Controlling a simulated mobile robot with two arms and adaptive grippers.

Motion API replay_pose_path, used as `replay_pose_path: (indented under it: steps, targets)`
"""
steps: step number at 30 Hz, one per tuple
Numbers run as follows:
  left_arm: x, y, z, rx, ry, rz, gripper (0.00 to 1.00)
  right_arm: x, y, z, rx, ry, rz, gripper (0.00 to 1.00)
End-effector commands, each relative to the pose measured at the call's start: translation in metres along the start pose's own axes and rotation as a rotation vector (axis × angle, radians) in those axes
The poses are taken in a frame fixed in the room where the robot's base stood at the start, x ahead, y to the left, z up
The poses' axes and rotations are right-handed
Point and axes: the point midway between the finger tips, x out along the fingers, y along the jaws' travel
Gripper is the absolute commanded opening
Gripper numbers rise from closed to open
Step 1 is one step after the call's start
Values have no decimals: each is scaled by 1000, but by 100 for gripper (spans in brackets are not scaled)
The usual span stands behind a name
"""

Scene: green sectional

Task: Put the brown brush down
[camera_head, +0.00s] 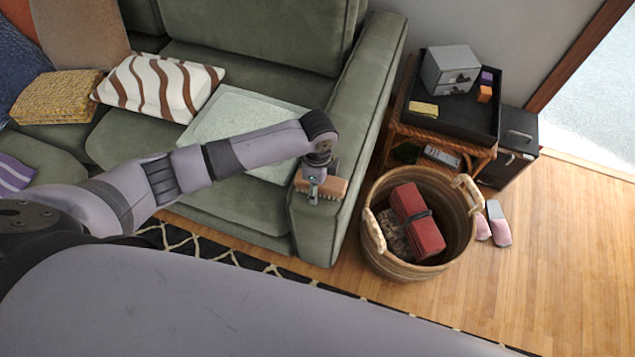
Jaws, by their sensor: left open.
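The brown brush (334,188) is at the front end of the green sofa's armrest (352,135). It has a wooden back and paler bristles along its lower edge. My left gripper (314,197) is open and sits right over the brush, pointing down, covering part of it. The brush appears to rest on the armrest; whether the fingers still touch it I cannot tell. My right gripper does not show.
A wicker basket (375,255) with a red bundle (416,222) stands right of the armrest. Behind it is a rattan side table with a black tray (465,122) holding small boxes. Pink slippers (498,225) lie on the wooden floor.

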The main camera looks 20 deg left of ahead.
Motion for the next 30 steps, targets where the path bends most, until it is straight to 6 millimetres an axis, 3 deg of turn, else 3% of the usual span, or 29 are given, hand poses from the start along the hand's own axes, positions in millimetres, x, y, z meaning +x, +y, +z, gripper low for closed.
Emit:
replay_pose_path:
  steps: [10, 24, 30]
  targets:
    - [-6, -2, 0, 1, 1, -5, 56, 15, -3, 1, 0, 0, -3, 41]
    - [-124, 2, 8, 1, 1, -5, 56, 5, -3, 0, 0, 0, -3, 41]
    - [-161, 3, 8, 1, 1, -2, 56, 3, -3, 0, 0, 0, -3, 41]
